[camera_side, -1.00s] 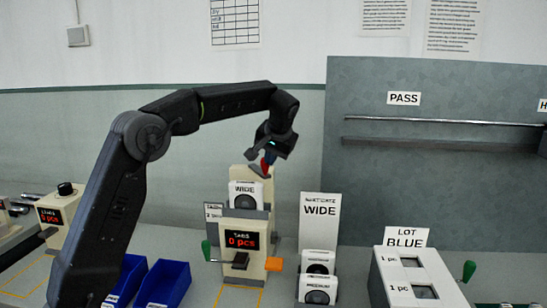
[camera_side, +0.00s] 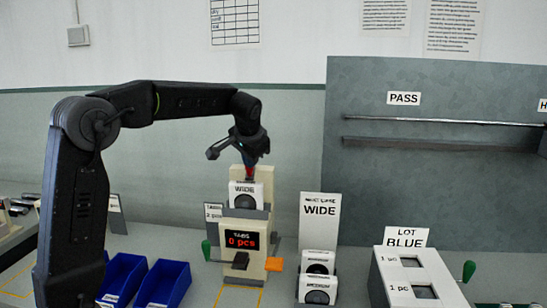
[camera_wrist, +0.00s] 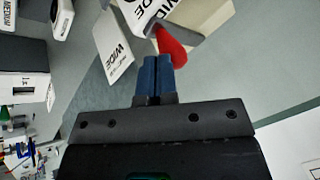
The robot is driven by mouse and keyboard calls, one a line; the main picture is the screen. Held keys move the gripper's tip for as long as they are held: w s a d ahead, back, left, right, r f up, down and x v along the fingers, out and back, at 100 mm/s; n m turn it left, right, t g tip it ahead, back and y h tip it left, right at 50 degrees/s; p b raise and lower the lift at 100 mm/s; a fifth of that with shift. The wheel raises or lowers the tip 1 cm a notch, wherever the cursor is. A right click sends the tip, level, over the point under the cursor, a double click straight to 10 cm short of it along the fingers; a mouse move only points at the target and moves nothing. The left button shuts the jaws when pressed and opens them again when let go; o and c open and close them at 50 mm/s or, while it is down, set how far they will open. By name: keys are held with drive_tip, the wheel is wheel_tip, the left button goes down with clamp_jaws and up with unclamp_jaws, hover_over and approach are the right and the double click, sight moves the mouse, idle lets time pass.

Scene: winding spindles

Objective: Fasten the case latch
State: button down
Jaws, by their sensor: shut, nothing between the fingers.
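My gripper (camera_side: 249,162) is over the top of the beige station (camera_side: 262,240), pointing down. In the wrist view its two blue fingers (camera_wrist: 155,75) are together with nothing between them. A red handle-like piece (camera_wrist: 172,45) lies just beyond the fingertips, beside a grey edge on the station. It is small and partly hidden in the side view (camera_side: 249,174). I cannot tell whether the fingers touch it. A white case marked WIDE (camera_side: 245,193) stands upright in the station. I cannot tell clearly whether the red piece is its latch.
The station has a counter display (camera_side: 241,240), a green handle (camera_side: 206,250) and an orange tab (camera_side: 275,265). A WIDE sign (camera_side: 320,209) with white cases stands to the right. A white LOT BLUE box (camera_side: 412,280) is farther right. Blue bins (camera_side: 165,285) stand left.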

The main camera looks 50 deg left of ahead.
drive_tip(key=shift+s+a, duration=0.55)
drive_tip(key=shift+s, duration=0.15)
drive_tip(key=shift+w, duration=0.1)
drive_tip(key=s+d+r, duration=0.2)
drive_tip(key=d+r, duration=0.6)
drive_tip(key=r, duration=0.2)
drive_tip(key=w+d+f+m+g+y, duration=0.2)
drive_tip(key=w+d+f+g+y, duration=0.2)
drive_tip(key=d+f+y, duration=0.3)
drive_tip(key=a+f+y, duration=0.1)
drive_tip(key=a+f, duration=0.3)
drive_tip(key=a, duration=0.9)
drive_tip(key=shift+y, duration=0.3)
